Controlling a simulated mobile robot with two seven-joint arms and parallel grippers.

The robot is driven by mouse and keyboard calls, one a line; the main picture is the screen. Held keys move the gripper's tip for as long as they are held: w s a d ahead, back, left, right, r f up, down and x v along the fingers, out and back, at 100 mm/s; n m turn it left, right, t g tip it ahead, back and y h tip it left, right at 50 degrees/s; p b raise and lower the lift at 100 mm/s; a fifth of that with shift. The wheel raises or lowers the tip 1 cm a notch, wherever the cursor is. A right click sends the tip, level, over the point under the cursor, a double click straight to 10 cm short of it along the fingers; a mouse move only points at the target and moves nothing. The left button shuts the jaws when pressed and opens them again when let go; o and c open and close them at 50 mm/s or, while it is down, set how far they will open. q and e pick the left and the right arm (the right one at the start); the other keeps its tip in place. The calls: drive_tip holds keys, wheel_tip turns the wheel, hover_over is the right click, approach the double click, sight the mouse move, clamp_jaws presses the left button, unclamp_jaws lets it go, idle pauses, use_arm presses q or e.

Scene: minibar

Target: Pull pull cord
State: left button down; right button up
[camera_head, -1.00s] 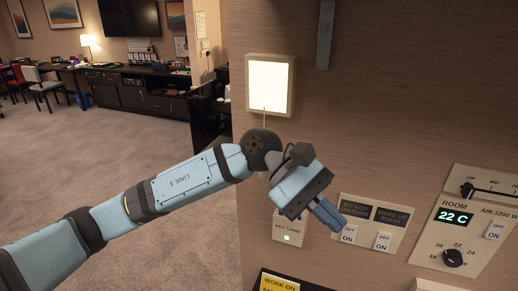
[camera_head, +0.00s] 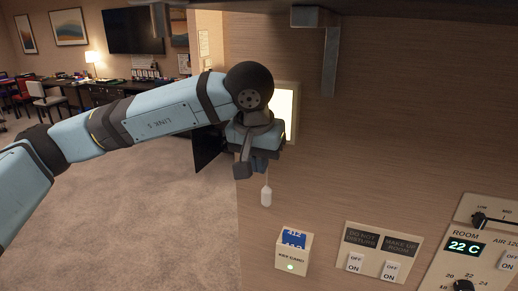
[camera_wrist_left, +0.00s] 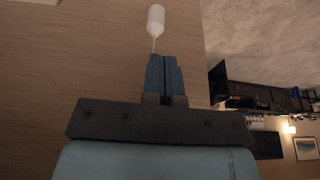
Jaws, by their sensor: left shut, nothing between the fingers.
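The pull cord's white handle (camera_head: 266,196) hangs below the lit wall lamp (camera_head: 289,105), close to the wall. In the left wrist view the white handle (camera_wrist_left: 155,20) shows past the fingertips, with a thin cord running from it to the fingers. My left gripper (camera_head: 262,168) points downward just above the handle, in front of the lamp's lower part. Its blue fingers (camera_wrist_left: 163,60) are shut and hold nothing; whether they touch the cord I cannot tell. The upper cord is hidden behind my gripper. My right gripper is not in view.
Below the handle is a key card holder (camera_head: 294,255) with a blue card. Right of it are a switch panel (camera_head: 378,255) and a room thermostat panel (camera_head: 463,246). A metal bracket (camera_head: 331,60) juts out upper right. The wall between is bare.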

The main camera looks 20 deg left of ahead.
sight(264, 188)
use_arm(q)
drive_tip(key=p+x, duration=0.1)
drive_tip(key=x, duration=0.3)
drive_tip(key=shift+f, duration=0.1)
drive_tip(key=shift+w+f, duration=0.2)
drive_tip(key=shift+f, duration=0.4)
